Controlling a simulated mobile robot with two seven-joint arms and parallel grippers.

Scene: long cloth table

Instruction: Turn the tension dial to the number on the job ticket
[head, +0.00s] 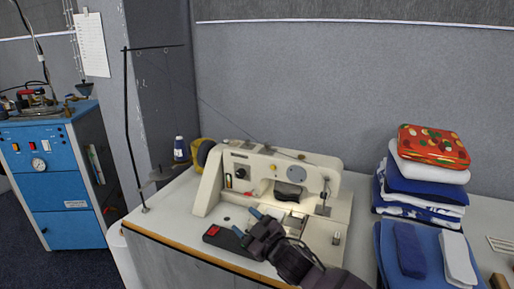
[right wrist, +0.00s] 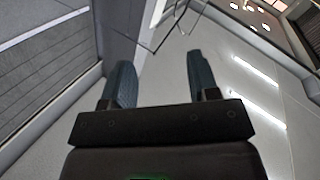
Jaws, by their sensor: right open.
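A cream sewing machine (head: 268,178) stands on the table (head: 170,213). A small dark round knob (head: 240,172) is on its front, left of a grey disc (head: 296,172); I cannot tell for sure which is the tension dial, and no number is readable. A white sheet (head: 91,45) with fine lines hangs at the upper left, too small to read; I cannot tell if it is the job ticket. My right gripper (head: 247,222) is open and empty, in front of the machine. Its two teal fingers stand apart in the right wrist view (right wrist: 158,85). My left gripper is not in view.
Folded cloth stacks (head: 425,183) stand at the right, with a blue pad (head: 410,249) in front. A blue cabinet (head: 55,170) stands at the far left.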

